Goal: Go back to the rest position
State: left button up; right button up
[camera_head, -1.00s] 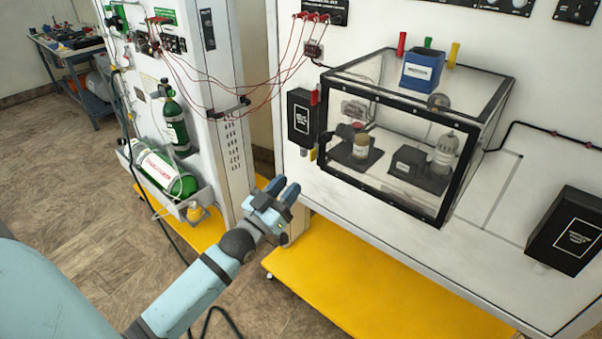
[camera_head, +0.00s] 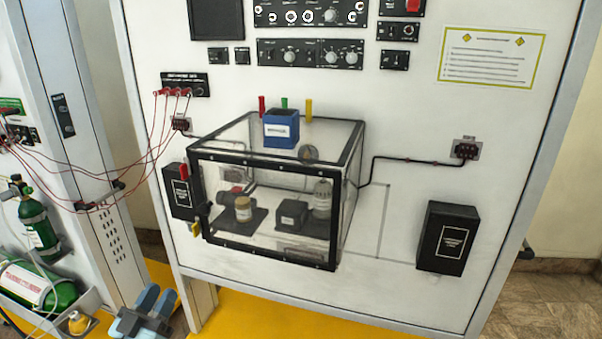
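My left gripper (camera_head: 152,302) shows at the lower left edge of the head view, low in front of the yellow base of the trainer. Its two blue fingers stand apart with nothing between them. It is clear of the trainer panel (camera_head: 400,115) and below the clear box (camera_head: 270,195). The rest of my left arm is out of the picture. My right gripper is not in view.
The clear box with black edges holds small devices, with a blue container (camera_head: 281,129) on top. Black boxes (camera_head: 447,238) flank it. Green cylinders (camera_head: 38,228) and red wires (camera_head: 140,158) are at left. Bare floor (camera_head: 550,295) shows at right.

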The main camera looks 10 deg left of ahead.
pick_arm(q)
jog(key=s+d+f+m+g+p, duration=0.1)
jog(key=s+d+f+g+p, duration=0.2)
jog(key=s+d+f+g, duration=0.2)
jog(key=s+d+f+m+g+h+p, duration=0.1)
jog(key=s+d+f+g+p, duration=0.2)
jog(key=s+d+f+g, duration=0.3)
jog(key=s+d+f, duration=0.3)
jog(key=d+f, duration=0.4)
jog(key=f, duration=0.2)
jog(key=shift+f+g, duration=0.3)
jog(key=shift+f, duration=0.05)
jog(key=shift+h, duration=0.3)
